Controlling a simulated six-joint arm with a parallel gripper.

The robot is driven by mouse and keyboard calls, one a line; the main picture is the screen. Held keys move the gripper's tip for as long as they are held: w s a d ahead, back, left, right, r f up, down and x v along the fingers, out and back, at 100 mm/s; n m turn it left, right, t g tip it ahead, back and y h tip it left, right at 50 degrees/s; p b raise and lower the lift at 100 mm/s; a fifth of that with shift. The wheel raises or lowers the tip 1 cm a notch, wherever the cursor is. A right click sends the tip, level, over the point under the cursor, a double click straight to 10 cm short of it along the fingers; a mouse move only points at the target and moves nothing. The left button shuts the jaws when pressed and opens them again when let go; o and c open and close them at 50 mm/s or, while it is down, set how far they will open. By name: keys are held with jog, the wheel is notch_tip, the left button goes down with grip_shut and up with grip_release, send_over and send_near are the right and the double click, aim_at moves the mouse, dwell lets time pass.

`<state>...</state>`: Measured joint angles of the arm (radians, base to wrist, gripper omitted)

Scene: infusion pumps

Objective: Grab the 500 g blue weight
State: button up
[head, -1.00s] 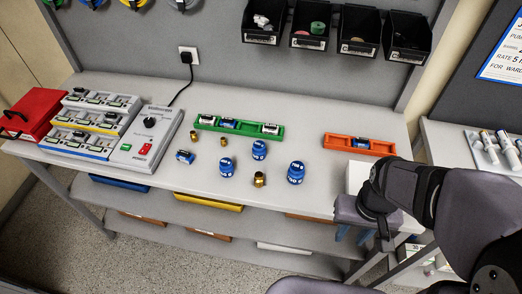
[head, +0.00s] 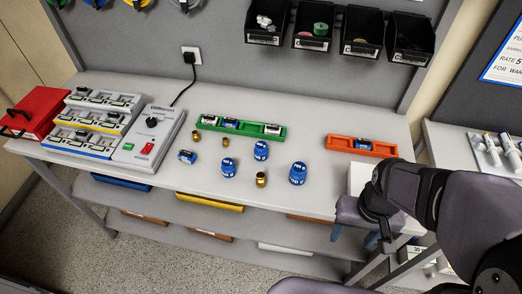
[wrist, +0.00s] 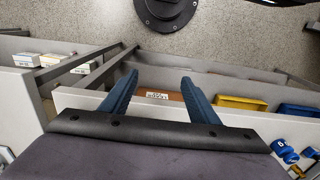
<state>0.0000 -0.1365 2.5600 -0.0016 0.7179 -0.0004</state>
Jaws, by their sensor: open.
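Three blue weights stand upright on the grey bench: a left one (head: 228,168), a back one (head: 261,151) and a right one (head: 297,173). They have white lettering that is too small to read surely, so I cannot tell which is 500 g. In the wrist view, one blue weight (wrist: 284,150) and part of another (wrist: 312,153) show at the lower right edge. My gripper (head: 355,237) is at the bench's front right edge, right of and apart from the weights. In the wrist view, its blue fingers (wrist: 158,82) are apart and empty.
Brass weights (head: 261,180) stand among the blue ones. A small blue-and-white piece (head: 187,156) lies left. Behind are a green tray (head: 252,130) and an orange tray (head: 345,143). A white block (head: 357,177) is beside my arm. Shelves with a yellow bin (head: 210,201) lie below.

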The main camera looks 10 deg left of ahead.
notch_tip(320, 180, up, 6)
jog(key=t+p, duration=0.1)
jog(key=p, duration=0.3)
send_over(261, 145)
jog(key=shift+s+a+r, duration=0.2)
jog(key=shift+s, duration=0.25)
jog(key=shift+w+d+f+p, duration=0.15)
jog(key=shift+f+p, duration=0.8)
jog(key=shift+f, duration=0.55)
jog(key=shift+w+f+p, duration=0.2)
jog(key=shift+f+p, duration=0.3)
jog(key=shift+f, duration=0.55)
jog(key=shift+w+f+p, duration=0.15)
jog(key=shift+f+p, duration=0.3)
jog(key=shift+f, duration=0.6)
grip_shut()
jog(key=shift+r, duration=0.15)
